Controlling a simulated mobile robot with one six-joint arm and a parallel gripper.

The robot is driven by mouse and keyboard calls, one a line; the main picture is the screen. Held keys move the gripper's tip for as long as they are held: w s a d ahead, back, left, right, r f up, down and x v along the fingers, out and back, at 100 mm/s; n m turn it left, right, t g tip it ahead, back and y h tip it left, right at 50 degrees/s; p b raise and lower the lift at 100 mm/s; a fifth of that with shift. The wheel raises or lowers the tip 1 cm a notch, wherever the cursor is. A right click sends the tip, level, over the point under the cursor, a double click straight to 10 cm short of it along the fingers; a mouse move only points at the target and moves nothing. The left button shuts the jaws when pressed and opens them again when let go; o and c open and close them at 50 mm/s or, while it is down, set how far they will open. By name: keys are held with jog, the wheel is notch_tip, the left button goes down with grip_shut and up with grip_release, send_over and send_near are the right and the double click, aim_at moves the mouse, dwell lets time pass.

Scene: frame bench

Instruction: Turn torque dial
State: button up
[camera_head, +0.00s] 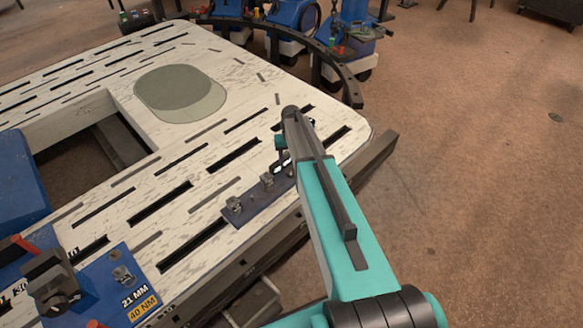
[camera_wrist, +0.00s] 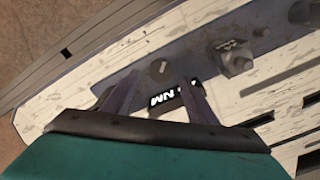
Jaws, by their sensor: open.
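A dark blue plate (camera_head: 250,206) lies along the near edge of the slotted white bench top, with small metal fittings on it. In the wrist view a round grey dial (camera_wrist: 158,70) with a dark mark sits on this plate (camera_wrist: 190,62). A black label with white "NM" lettering (camera_wrist: 160,101) lies beside it, partly hidden by a finger. My gripper (camera_wrist: 162,80) is open, with its two dark fingers on either side of the dial and nothing held. In the head view my gripper (camera_head: 283,148) is over the plate's far end and hides the dial.
A metal fitting (camera_wrist: 234,58) stands on the plate right of the fingers. A cap-shaped grey-green item (camera_head: 180,92) lies on the bench. A blue plate marked "21 MM 40 NM" (camera_head: 105,285) is at lower left. A black curved rail (camera_head: 340,75) stands behind.

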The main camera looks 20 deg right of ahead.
aim_at(291, 171)
notch_tip(291, 171, up, 9)
jog(key=shift+r, duration=0.2)
dwell(0.3)
dwell(0.4)
jog(key=s+a+f+g, duration=0.1)
jog(key=s+a+f, duration=0.2)
jog(key=s+f, duration=0.2)
jog(key=s+a+f+n+g, duration=0.1)
jog(key=s+a+f, duration=0.2)
jog(key=s+f, duration=0.3)
jog(key=s+a+f, duration=0.4)
jog(key=s+f, duration=0.2)
jog(key=s, duration=0.4)
jog(key=shift+s+a+g+p, duration=0.1)
jog(key=shift+s+g+p, duration=0.15)
jog(key=shift+g+p, duration=0.15)
jog(key=s+a+f+g, duration=0.1)
jog(key=s+f, duration=0.1)
jog(key=s, duration=0.6)
jog(key=s+a+f+n, duration=0.1)
jog(key=s+a+f, duration=0.1)
jog(key=s, duration=0.6)
jog(key=s+a+f+g, duration=0.1)
jog(key=s+a+f, duration=0.1)
jog(key=s, duration=0.6)
jog(key=shift+a+f+n+g+p, duration=0.15)
jog(key=shift+f+n+g+p, duration=0.15)
jog(key=shift+n+p, duration=0.1)
jog(key=shift+w+r, duration=0.1)
